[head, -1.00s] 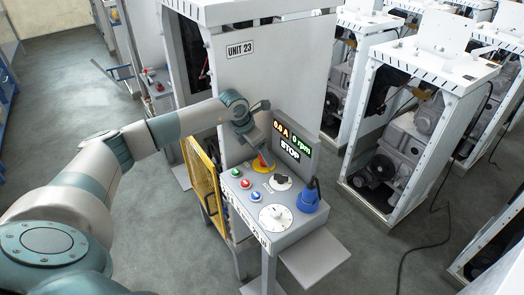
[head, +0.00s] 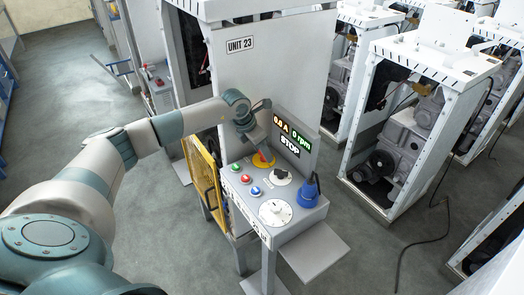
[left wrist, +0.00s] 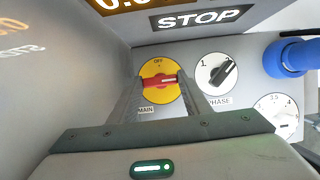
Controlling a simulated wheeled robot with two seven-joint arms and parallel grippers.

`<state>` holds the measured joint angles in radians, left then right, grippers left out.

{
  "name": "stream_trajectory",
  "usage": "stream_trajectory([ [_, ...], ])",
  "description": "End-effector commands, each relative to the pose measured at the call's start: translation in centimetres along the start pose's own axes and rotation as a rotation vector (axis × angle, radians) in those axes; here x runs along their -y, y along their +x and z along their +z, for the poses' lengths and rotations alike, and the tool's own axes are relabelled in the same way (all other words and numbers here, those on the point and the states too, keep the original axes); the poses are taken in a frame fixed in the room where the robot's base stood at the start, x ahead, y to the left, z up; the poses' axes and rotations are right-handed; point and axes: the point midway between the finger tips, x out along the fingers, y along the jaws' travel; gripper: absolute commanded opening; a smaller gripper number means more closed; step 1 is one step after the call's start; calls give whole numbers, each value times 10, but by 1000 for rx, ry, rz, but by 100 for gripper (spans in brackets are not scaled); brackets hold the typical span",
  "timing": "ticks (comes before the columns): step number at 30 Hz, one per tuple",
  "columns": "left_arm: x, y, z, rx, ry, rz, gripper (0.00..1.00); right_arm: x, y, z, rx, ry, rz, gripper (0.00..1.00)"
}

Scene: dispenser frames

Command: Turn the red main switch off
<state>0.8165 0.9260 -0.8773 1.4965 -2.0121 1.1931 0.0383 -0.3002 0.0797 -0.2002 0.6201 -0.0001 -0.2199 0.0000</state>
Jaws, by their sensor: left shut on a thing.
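The red main switch is a red handle (left wrist: 160,81) on a round yellow plate (left wrist: 161,96) marked OFF at its top and MAIN below. In the left wrist view the handle lies sideways across the plate, not in line with the OFF mark. My left gripper (left wrist: 159,82) is shut on the handle, one finger at each end of it. In the head view the gripper (head: 260,151) comes down onto the yellow plate (head: 264,161) and hides part of the handle.
On the same sloped panel are a black PHASE knob (left wrist: 223,71), a white dial (head: 275,212), a blue plug (head: 309,195) and green (head: 235,166), red (head: 246,178) and blue (head: 255,190) buttons. A display (head: 292,134) reading 0.0 A, 0 rpm and STOP stands behind.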

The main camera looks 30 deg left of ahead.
Motion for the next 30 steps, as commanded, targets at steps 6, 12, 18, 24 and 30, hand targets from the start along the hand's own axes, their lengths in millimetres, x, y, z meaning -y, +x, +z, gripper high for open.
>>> stream_trajectory([
  [6,0,2,0,1,-61,26,21,0,9,1,0,0,1,31],
  [12,2,3,0,4,-173,73,21,0,24,2,0,0,1,31],
  [18,3,4,0,4,-331,139,21,0,44,4,1,0,1,31],
  [24,4,5,1,6,-506,210,21,0,68,6,1,0,1,31],
  [30,5,5,2,6,-682,283,21,0,91,8,0,0,1,31],
])
